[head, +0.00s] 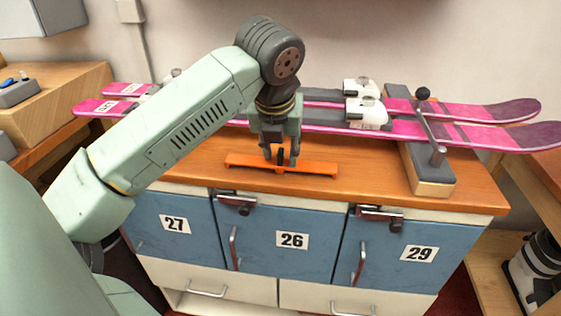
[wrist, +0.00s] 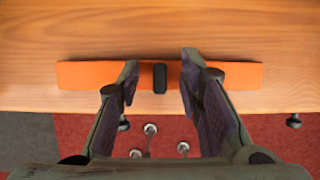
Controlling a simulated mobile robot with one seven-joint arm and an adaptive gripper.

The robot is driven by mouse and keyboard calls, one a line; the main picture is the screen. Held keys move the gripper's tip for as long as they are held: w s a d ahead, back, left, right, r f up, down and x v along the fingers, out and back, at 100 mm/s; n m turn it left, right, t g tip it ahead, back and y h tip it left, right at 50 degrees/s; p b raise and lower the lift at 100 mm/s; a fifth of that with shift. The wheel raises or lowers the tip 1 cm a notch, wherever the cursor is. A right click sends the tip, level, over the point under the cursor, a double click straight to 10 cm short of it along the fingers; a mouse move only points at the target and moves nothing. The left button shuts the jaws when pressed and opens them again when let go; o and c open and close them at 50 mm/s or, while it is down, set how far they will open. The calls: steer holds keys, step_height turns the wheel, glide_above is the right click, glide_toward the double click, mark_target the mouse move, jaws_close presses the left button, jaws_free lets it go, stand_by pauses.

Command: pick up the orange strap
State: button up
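The orange strap (head: 318,168) is a long, flat orange bar lying on the wooden bench top near its front edge. It also shows in the wrist view (wrist: 88,75), running left to right, with a small black block (wrist: 160,78) at its middle. My gripper (head: 281,155) is over the middle of the strap, pointing down. In the wrist view its fingers (wrist: 161,70) are open, one on each side of the black block, with a gap on both sides. Whether the fingertips touch the strap I cannot tell.
Pink skis (head: 470,133) with white bindings lie behind the strap. A grey-topped wooden stand with a metal lever (head: 432,140) is to the right. Blue locker doors numbered 27, 26 (head: 270,238) and 29 are below the bench top. Bare wood (head: 365,175) lies right of the strap.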

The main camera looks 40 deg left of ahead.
steer(key=shift+c, duration=0.4)
jaws_close()
